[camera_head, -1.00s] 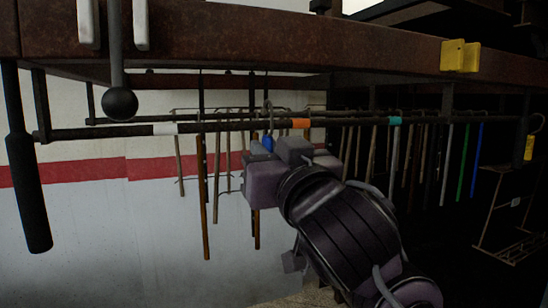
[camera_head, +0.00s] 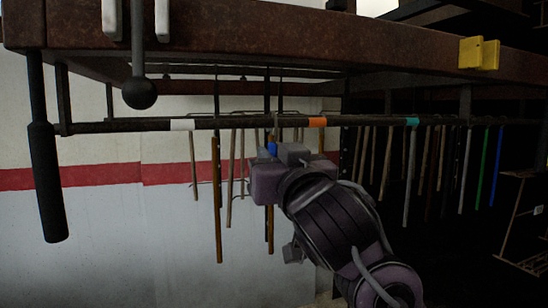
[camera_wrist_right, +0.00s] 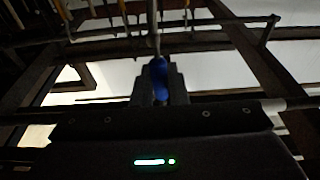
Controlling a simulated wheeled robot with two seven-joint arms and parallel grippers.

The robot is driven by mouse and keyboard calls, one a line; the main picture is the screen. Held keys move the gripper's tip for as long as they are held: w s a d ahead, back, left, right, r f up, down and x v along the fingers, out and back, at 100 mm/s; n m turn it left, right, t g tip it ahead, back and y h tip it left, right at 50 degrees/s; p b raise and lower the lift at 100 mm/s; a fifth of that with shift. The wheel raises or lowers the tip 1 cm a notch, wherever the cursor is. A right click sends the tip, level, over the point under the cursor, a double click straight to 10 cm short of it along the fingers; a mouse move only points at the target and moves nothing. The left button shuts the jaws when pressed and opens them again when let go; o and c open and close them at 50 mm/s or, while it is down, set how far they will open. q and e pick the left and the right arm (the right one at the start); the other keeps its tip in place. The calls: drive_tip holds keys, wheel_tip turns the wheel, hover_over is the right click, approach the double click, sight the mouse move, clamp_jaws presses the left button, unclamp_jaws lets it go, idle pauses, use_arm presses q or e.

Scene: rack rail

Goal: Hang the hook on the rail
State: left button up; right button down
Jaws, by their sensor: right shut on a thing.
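The rail (camera_head: 245,123) is a long dark horizontal bar with white, orange and teal bands, under a rusty beam. My right gripper (camera_head: 271,153) is just below it, left of the orange band, and shut on the blue handle of the hook (camera_head: 271,148). In the right wrist view the blue handle of the hook (camera_wrist_right: 160,78) sits between the fingers, with a thin metal shank rising from it. The hook's curved top is hard to make out against the rail in the head view, so I cannot tell whether it touches the rail. My left gripper is not in view.
Several long thin tools hang behind the rail, including a brown rod (camera_head: 217,200) and green and blue ones at the right. A black ball on a rod (camera_head: 139,93) hangs at the upper left. A yellow block (camera_head: 479,53) is on the beam (camera_head: 300,45).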

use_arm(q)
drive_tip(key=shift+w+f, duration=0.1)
use_arm(e)
drive_tip(key=shift+f, duration=0.2)
idle(0.4)
drive_tip(key=c, duration=1.4)
unclamp_jaws()
drive_tip(key=shift+r, duration=0.1)
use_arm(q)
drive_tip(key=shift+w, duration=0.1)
use_arm(e)
drive_tip(key=shift+o, duration=0.2)
drive_tip(key=shift+s, duration=0.25)
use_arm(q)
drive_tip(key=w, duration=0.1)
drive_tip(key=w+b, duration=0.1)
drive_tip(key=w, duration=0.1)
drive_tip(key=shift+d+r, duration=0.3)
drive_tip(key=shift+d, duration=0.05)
use_arm(e)
drive_tip(key=v, duration=0.7)
drive_tip(key=shift+s, duration=0.15)
drive_tip(key=shift+d, duration=0.1)
